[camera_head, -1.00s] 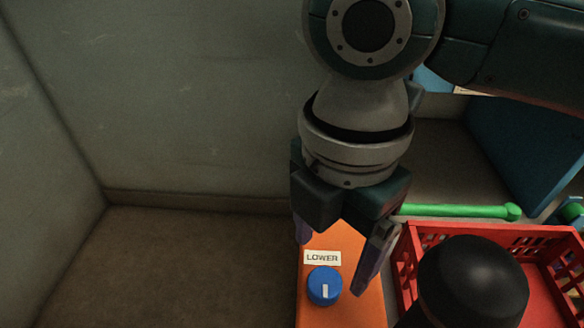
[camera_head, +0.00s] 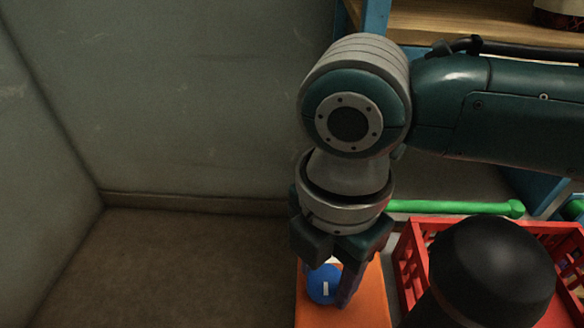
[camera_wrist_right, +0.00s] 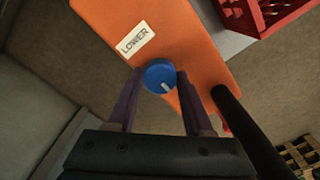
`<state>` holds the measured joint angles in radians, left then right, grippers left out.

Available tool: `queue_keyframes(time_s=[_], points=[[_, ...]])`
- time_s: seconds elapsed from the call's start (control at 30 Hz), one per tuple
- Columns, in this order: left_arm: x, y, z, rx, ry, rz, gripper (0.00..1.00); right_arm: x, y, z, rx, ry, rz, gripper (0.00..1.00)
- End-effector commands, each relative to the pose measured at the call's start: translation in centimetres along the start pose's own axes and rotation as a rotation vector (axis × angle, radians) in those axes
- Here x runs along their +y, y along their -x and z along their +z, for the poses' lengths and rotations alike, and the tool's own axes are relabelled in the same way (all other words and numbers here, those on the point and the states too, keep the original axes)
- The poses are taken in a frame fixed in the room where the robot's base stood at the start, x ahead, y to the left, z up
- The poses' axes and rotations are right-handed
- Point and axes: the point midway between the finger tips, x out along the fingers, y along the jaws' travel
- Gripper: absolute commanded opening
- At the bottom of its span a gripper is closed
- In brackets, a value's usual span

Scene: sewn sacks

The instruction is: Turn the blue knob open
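The blue knob (camera_head: 318,284) with a white pointer mark sits on an orange panel (camera_head: 352,312). In the right wrist view the knob (camera_wrist_right: 160,77) lies beside a white label reading LOWER (camera_wrist_right: 136,39). My right gripper (camera_head: 328,287) points down over the panel with one finger on each side of the knob. In the wrist view the fingertips (camera_wrist_right: 160,72) straddle the knob with what look like narrow gaps; firm contact does not show. In the head view the gripper partly covers the knob and label. My left gripper is in neither view.
A red crate (camera_head: 407,250) stands right of the panel. A black rounded post (camera_head: 492,265) rises close beside the panel and crate. A green bar (camera_head: 450,207) lies behind the crate. A wall (camera_head: 180,110) is behind; the floor at left (camera_head: 180,270) is clear.

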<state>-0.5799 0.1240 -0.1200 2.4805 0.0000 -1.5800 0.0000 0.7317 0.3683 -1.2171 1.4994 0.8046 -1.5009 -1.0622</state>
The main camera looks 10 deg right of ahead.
Motion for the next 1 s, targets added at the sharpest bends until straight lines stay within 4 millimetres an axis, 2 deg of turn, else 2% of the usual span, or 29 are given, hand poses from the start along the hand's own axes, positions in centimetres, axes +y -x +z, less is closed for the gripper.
queue_keyframes(time_s=[0.03, 0.43, 0.77, 1.0], points=[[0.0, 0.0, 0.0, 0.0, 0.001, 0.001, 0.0, 0.0, 0.0, 0.0, 0.0, 0.0, -0.001, 0.43], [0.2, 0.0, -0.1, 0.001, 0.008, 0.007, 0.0, 0.0, 0.0, 0.0, 0.0, 0.0, -0.001, 0.0], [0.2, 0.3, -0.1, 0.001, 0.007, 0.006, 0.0, 0.0, 0.1, 0.0, 0.0, 0.038, -0.002, 0.0], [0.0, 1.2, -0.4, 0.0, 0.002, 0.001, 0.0, 0.0, 0.2, 0.0, 0.0, 0.175, -0.003, 0.0]])
